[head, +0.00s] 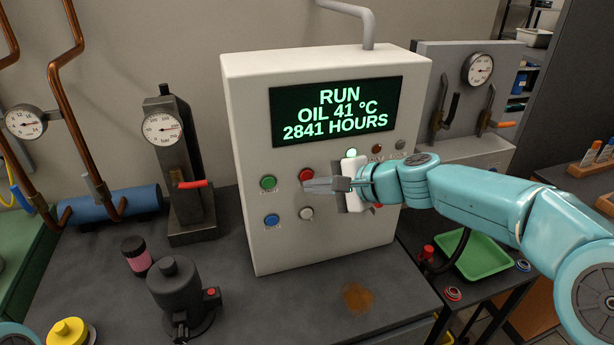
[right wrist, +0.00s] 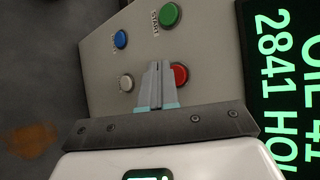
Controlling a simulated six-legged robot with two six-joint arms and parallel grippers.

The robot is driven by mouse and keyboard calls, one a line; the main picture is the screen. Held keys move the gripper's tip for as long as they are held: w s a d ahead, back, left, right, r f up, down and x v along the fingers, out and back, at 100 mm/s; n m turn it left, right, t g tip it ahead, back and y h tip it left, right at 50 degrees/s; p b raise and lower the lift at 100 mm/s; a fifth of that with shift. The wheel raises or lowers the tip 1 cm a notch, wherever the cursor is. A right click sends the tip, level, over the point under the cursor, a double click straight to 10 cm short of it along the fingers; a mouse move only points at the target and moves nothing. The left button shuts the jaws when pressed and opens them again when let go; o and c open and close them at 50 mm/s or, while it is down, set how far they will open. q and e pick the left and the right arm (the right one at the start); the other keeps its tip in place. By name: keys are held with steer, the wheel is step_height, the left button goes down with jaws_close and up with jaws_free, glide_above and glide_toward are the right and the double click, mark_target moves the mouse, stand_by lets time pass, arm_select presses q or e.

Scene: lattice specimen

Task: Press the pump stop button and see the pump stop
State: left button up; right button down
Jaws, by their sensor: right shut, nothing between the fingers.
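The pump's white control box (head: 330,240) stands on the bench, its lit screen (head: 336,110) reading RUN, OIL 41 °C, 2841 HOURS. The red button (head: 306,175) is on its front, right of the green button (head: 268,183); the red button also shows in the right wrist view (right wrist: 181,74), its label hidden. My right gripper (head: 306,185) is shut and empty, its tips close to the red button. In the right wrist view the tips (right wrist: 158,66) lie beside the red button's left edge; I cannot tell whether they touch. My left gripper is out of view.
A blue button (head: 271,220) and a white button (head: 306,213) sit below. A green lamp (head: 351,153) glows. A gauge stand (head: 180,150) and a dark cylinder device (head: 178,290) stand left; a green tray (head: 475,258) lies right. Bench front is clear around a rust-coloured stain (head: 357,297).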

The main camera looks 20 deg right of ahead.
steer(key=shift+w, duration=0.15)
steer(key=shift+w, duration=0.35)
steer(key=shift+w, duration=0.3)
stand_by(0.5)
stand_by(0.4)
steer(key=shift+s+b, duration=0.3)
steer(key=shift+s, duration=0.5)
